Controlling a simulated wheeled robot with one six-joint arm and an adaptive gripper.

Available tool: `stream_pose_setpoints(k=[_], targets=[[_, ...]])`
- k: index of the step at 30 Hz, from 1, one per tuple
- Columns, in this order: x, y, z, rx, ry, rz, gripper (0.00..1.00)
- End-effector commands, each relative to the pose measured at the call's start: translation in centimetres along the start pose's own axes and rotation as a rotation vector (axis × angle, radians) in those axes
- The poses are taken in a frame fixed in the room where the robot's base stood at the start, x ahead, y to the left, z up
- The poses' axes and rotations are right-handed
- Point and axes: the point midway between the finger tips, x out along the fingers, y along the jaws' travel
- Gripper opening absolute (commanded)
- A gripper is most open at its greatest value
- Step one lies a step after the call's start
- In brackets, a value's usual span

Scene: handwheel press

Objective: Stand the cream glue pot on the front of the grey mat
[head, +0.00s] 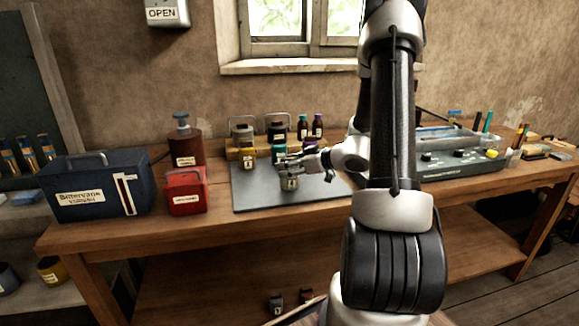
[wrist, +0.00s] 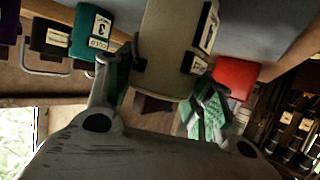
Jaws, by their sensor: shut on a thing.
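The cream glue pot (head: 289,184) is in my gripper (head: 291,165), over the middle-to-front part of the grey mat (head: 250,198). In the wrist view the pot (wrist: 172,45) fills the space between the green-padded fingers of my gripper (wrist: 158,92), which are shut on its sides. A pale label with dark print shows on the pot. In the head view the pot looks upright. I cannot tell whether its base touches the mat.
Behind the pot stand a teal pot (head: 279,147), a yellow pot (head: 249,156) and several bottles and handled pots. A red box (head: 186,191) and a blue toolbox (head: 95,186) are left of the mat. The mat's front left is bare. A grey-green machine (head: 440,160) stands right.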

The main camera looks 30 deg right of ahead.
Motion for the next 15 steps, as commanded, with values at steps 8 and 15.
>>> stream_pose_setpoints(k=[8,15], targets=[[0.07,0.03,0.11,-0.001,0.001,0.0,0.0],[0.08,0.02,0.17,-0.001,0.0,0.0,0.74]])
